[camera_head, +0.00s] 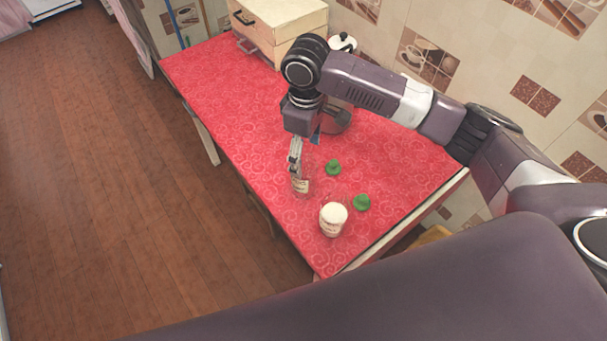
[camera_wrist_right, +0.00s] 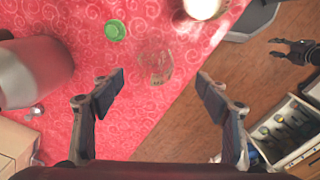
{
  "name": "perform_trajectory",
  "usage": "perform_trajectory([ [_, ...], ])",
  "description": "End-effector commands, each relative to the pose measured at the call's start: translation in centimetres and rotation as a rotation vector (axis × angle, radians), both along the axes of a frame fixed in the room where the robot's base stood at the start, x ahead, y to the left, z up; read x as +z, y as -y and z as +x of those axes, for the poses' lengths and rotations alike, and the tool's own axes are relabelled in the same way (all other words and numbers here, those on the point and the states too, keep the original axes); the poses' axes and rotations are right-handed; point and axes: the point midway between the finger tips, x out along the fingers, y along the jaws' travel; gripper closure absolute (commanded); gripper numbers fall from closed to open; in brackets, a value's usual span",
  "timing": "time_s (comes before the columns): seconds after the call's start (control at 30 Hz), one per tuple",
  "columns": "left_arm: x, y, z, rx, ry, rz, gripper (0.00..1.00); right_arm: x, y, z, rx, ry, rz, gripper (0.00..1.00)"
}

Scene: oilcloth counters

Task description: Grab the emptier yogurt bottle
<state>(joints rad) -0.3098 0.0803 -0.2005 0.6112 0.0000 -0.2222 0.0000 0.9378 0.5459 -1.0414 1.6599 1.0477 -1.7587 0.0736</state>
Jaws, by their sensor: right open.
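Two glass bottles stand on the red oilcloth table (camera_head: 240,95). The nearer bottle (camera_head: 333,219) looks filled with white; part of it shows at the top of the right wrist view (camera_wrist_right: 203,7). The other bottle (camera_head: 301,186) is clear, with a label and little or no white visible; in the right wrist view it is a faint transparent outline (camera_wrist_right: 155,67). My right gripper (camera_head: 296,158) is open, just above this clearer bottle, which shows ahead between its fingers. A dark gripper, apparently my left (camera_wrist_right: 292,50), shows at the right wrist view's edge; its opening is unclear.
Two green lids lie right of the bottles, one farther back (camera_head: 333,168) and one nearer (camera_head: 362,203). A wooden box (camera_head: 280,25) and a dark, rounded metal object (camera_head: 337,120) stand farther back. The table's left edge is close to the clearer bottle.

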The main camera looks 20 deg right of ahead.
Motion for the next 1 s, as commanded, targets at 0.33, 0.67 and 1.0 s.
perform_trajectory([
  [0.33, -0.9, 0.2, 2.1, 0.0, 0.03, -0.003, 0.6, -3.2, 0.0, 0.0, -0.001, -0.002, -0.001, 0.31],
  [0.67, 0.6, 0.2, 1.8, 0.001, 0.027, -0.003, 0.6, -7.5, 0.6, 0.6, -0.001, -0.004, -0.002, 0.31],
  [1.0, 0.6, 0.1, 1.4, 0.001, 0.02, -0.002, 0.6, -9.3, 0.5, 0.6, 0.001, 0.001, -0.001, 0.31],
])
